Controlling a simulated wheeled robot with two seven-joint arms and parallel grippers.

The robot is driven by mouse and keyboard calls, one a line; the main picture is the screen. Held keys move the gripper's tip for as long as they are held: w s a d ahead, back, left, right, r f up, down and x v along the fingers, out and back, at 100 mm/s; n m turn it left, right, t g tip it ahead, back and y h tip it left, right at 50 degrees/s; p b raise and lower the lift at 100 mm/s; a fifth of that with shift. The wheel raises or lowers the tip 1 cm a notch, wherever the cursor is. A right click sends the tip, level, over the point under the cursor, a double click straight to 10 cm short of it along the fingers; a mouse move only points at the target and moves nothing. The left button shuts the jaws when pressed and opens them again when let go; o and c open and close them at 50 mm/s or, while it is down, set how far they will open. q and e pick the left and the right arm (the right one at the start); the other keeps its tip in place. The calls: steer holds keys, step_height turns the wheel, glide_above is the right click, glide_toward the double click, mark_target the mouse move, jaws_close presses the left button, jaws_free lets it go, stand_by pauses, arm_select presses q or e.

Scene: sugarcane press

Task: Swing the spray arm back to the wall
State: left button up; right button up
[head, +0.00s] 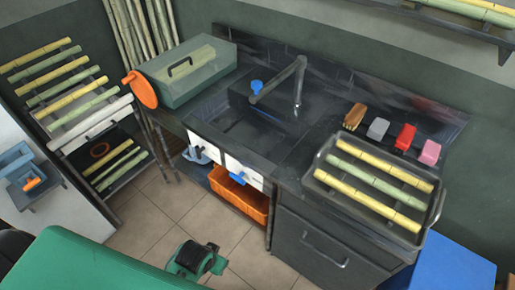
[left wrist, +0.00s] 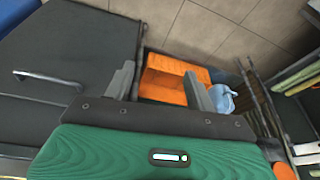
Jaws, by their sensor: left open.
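In the head view, the grey spray arm (head: 278,82) stands at the back of the dark sink (head: 245,132). A thin upright (head: 298,92) meets its raised right end, and the bar slopes down to the left over the basin. A blue knob-like piece (head: 256,87) is beside its left end; I cannot tell whether they are joined. The dark wall panel (head: 340,72) is behind. My left gripper (left wrist: 156,88) is open and empty in the left wrist view, above the floor near the cabinet front and away from the spray arm. My right gripper is not visible.
An orange bin (head: 240,198) sits under the counter. A green box (head: 188,72) stands left of the sink.

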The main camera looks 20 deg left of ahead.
arm_select(q)
steer(key=w+r+t, duration=0.2)
steer(key=w+r, duration=0.3)
steer(key=r, duration=0.4)
steer(key=n+t+y+p, duration=0.1)
steer(key=n+t+p, duration=0.1)
steer(key=t, duration=1)
glide_toward(258, 81)
steer(key=w, duration=0.3)
steer(key=w+p, duration=0.1)
steer(key=w, duration=0.2)
steer(key=w+p, duration=0.1)
steer(key=w, duration=0.2)
steer(key=shift+a+f, duration=0.35)
steer(key=shift+f, duration=0.05)
steer(key=shift+w, duration=0.85)
steer(key=shift+c, duration=0.5)
jaws_close()
steer(key=shift+a, duration=0.1)
